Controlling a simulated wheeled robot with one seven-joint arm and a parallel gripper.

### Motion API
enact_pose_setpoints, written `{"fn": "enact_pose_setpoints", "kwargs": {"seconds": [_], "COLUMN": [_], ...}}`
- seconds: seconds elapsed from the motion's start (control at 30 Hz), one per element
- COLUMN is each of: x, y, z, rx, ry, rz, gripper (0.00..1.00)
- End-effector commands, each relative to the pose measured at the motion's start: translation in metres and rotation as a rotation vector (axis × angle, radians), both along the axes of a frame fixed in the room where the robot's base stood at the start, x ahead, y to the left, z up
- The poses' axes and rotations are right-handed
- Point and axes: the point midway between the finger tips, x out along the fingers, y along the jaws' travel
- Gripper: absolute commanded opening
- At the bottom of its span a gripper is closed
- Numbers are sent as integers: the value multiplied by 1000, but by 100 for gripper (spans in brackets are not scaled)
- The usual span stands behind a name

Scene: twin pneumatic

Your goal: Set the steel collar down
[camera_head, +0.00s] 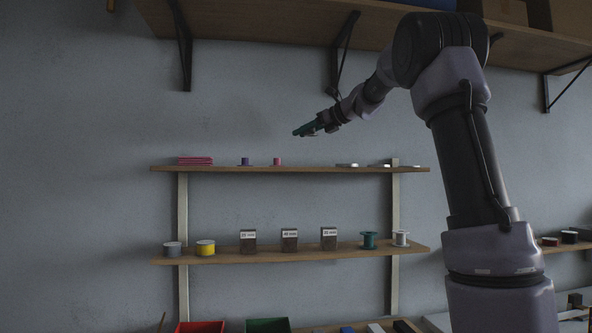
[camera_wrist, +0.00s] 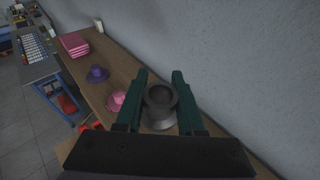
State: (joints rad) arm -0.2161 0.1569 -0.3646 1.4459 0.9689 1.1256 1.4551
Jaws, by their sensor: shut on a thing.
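The steel collar (camera_wrist: 160,100) is a grey, hollow ring-like piece between the two green fingers of my gripper (camera_wrist: 161,82) in the wrist view. My gripper is shut on it. In the head view my gripper (camera_head: 305,130) is in the air above the upper wooden shelf (camera_head: 310,170). The collar cannot be made out clearly there. A purple flanged collar (camera_head: 245,161) and a pink flanged collar (camera_head: 277,161) stand on that shelf, below and left of my gripper. They also show in the wrist view, purple (camera_wrist: 97,74) and pink (camera_wrist: 116,101).
A pink stack (camera_head: 195,160) lies at the upper shelf's left end, and flat pale pieces (camera_head: 347,165) lie towards its right. Bare board lies between the pink collar and these. The lower shelf (camera_head: 290,258) holds spools and labelled boxes. A bracketed shelf (camera_head: 270,22) hangs above.

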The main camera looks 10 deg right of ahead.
Motion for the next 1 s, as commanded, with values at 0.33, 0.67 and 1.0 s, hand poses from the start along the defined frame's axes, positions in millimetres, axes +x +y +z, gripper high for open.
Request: {"fn": "enact_pose_setpoints", "kwargs": {"seconds": [0.33, 0.67, 1.0], "x": [-1, 0, 0], "y": [1, 0, 0], "z": [-52, -91, -99], "rx": [2, 1, 1], "ry": [3, 2, -1], "rz": [1, 0, 0], "gripper": [0, 0, 0]}}
